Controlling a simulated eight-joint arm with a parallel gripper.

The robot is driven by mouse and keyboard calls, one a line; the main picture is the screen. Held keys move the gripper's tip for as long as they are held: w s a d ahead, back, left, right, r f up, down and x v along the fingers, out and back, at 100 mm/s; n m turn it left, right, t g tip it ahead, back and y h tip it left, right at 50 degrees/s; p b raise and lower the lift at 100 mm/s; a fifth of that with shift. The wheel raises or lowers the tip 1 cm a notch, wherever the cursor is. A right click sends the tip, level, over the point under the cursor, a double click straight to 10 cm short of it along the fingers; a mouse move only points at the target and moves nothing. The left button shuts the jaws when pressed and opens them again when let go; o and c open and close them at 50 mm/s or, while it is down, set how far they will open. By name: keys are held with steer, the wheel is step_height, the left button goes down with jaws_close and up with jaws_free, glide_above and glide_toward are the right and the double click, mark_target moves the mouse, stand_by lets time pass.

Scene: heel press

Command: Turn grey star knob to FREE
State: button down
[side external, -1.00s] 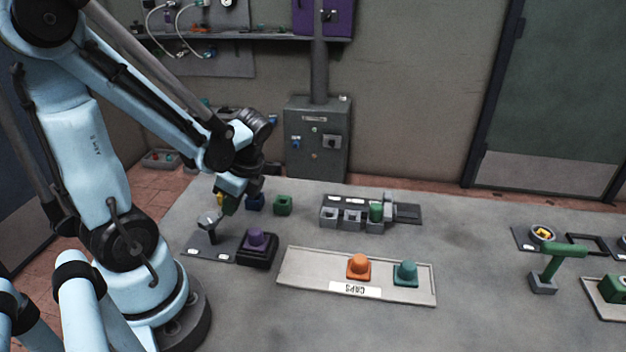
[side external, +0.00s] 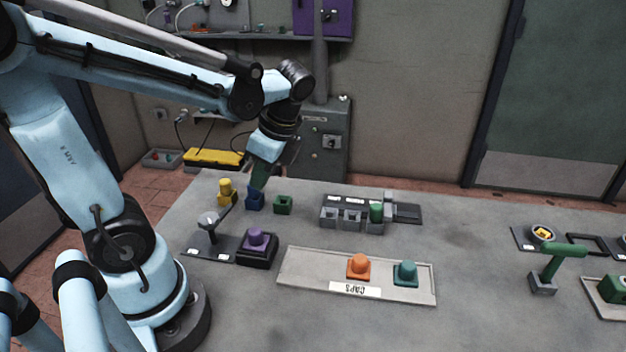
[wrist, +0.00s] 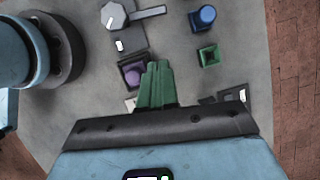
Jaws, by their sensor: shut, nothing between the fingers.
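The grey star knob (side external: 208,219) stands on a post above a dark plate (side external: 207,246) with small white labels, at the left of the table. In the wrist view the knob (wrist: 113,15) is at the top, with a grey bar (wrist: 148,12) reaching right from it. The label writing is too small to read. My gripper (side external: 258,187) is right of the knob and higher, near the blue capped block (side external: 255,201) in the picture. Its green fingers (wrist: 157,68) are together, with nothing between them, and apart from the knob.
A purple cap on a dark base (side external: 257,252) is right of the knob plate. A yellow cap (side external: 226,190) and a green open block (side external: 283,205) stand behind. A caps tray (side external: 310,280) lies in front.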

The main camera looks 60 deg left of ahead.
steer(key=w+d+r+n+t+h, duration=0.1)
steer(key=w+d+n+t+h, duration=0.2)
steer(key=d+n+t, duration=0.5)
steer(key=w+n+t, duration=0.1)
steer(key=n, duration=0.1)
steer(key=shift+w+d+r+n+t+h, duration=0.2)
steer(key=shift+w+d+n+t+h, duration=0.1)
steer(key=shift+w+d+n+t, duration=0.1)
